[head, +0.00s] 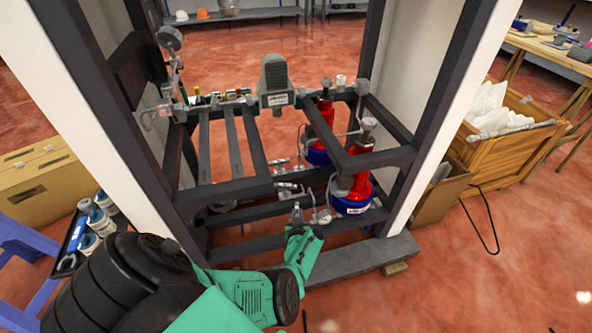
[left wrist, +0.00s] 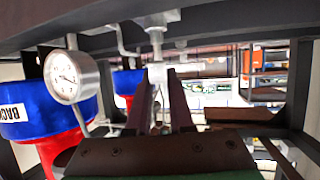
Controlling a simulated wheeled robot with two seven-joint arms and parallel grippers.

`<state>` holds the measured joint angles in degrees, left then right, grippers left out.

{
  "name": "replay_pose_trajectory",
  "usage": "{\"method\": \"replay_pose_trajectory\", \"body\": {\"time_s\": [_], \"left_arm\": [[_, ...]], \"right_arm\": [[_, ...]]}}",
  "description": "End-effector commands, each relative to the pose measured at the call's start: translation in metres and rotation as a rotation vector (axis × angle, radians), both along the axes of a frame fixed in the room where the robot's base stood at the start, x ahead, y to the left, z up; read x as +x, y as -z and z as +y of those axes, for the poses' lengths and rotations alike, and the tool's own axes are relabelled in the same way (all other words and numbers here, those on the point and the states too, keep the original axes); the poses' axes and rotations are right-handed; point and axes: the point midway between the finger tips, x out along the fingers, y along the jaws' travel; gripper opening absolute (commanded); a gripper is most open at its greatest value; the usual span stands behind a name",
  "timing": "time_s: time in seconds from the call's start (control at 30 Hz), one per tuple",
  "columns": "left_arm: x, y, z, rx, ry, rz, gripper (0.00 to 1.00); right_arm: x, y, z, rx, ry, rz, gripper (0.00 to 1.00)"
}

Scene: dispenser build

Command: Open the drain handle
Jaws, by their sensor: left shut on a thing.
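My left gripper (head: 297,213) reaches in from the lower left to the lower front of the dark metal frame. In the left wrist view its two dark fingers (left wrist: 160,112) are shut on a small silver metal part, which looks like the drain handle (left wrist: 157,74). This handle hangs from a pipe fitting (left wrist: 156,38) under a dark beam. In the head view the fingers largely hide the handle, among silver fittings (head: 290,188) beside the front red and blue canister (head: 352,196). I cannot tell how far the handle is turned. My right gripper is not in view.
A round pressure gauge (left wrist: 66,76) stands close to the left of the fingers. A dark beam (left wrist: 220,20) runs just above them. A second red canister (head: 320,133) is further back. A wooden crate (head: 505,140) stands right of the frame, and a cardboard box (head: 42,178) left.

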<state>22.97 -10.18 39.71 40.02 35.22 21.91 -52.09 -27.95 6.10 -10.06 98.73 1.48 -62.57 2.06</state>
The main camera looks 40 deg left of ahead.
Motion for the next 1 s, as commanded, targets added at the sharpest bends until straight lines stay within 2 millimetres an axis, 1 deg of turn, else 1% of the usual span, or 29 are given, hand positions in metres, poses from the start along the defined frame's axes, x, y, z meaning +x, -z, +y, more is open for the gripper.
{"method": "replay_pose_trajectory", "body": {"time_s": [0.03, 0.2, 0.4, 0.5, 0.7, 1.0], "left_arm": [[0.003, 0.002, -0.004, -0.008, -0.034, -0.003, 0.0], [0.003, 0.003, -0.005, -0.006, -0.147, -0.001, 0.0], [0.004, 0.002, -0.005, -0.003, -0.233, 0.001, 0.0], [0.004, 0.002, -0.004, -0.003, -0.257, 0.002, 0.0], [0.004, 0.001, -0.004, -0.002, -0.278, 0.0, 0.0], [0.004, 0.0, -0.003, -0.002, -0.28, -0.002, 0.0]], "right_arm": [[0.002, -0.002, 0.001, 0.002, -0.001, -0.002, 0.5], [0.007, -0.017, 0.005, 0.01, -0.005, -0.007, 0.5], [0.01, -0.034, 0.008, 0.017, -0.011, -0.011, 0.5], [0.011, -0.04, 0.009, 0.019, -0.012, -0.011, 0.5], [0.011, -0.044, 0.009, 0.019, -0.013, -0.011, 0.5], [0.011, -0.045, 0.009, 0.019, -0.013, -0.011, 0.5]]}}
